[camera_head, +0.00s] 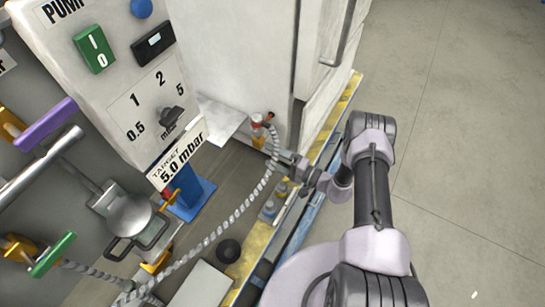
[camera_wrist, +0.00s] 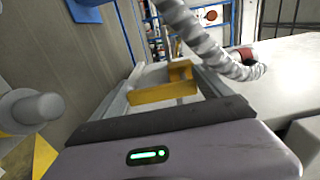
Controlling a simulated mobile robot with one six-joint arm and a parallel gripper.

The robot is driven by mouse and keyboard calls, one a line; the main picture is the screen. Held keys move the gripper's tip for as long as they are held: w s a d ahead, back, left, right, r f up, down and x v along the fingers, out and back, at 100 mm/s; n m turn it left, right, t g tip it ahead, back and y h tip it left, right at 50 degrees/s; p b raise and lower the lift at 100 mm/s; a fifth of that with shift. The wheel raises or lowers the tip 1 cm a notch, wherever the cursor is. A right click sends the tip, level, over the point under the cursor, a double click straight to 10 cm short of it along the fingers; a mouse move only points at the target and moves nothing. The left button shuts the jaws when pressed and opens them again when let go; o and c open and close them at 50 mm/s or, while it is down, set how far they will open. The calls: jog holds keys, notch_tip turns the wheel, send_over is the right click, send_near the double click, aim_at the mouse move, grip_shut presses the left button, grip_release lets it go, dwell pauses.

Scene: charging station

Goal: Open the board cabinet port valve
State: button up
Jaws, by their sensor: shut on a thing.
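The port valve sits low on the side of the white cabinet (camera_head: 262,122), with a small orange handle and a red part beside it. In the wrist view its yellow-orange handle (camera_wrist: 165,92) lies between the two fingers of my gripper (camera_wrist: 163,76). My gripper is shut on this handle. In the head view my gripper (camera_head: 281,154) reaches in from the right, just below the valve. A grey ribbed hose (camera_wrist: 205,42) passes in front of the valve, and its red coupling (camera_wrist: 243,54) shows at the right. The finger contact is partly hidden.
A pump panel (camera_head: 110,80) with a green switch and a dial stands at the left. A blue and yellow edge strip (camera_head: 300,215) runs under my arm. Open floor (camera_head: 460,130) lies to the right.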

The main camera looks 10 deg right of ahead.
jog(key=shift+c, duration=0.2)
jog(key=o, duration=1.9)
jog(key=shift+d, duration=0.15)
jog(key=p+v, duration=0.3)
jog(key=v, duration=1.4)
jog(key=shift+s+d, duration=0.1)
jog(key=shift+s, duration=0.1)
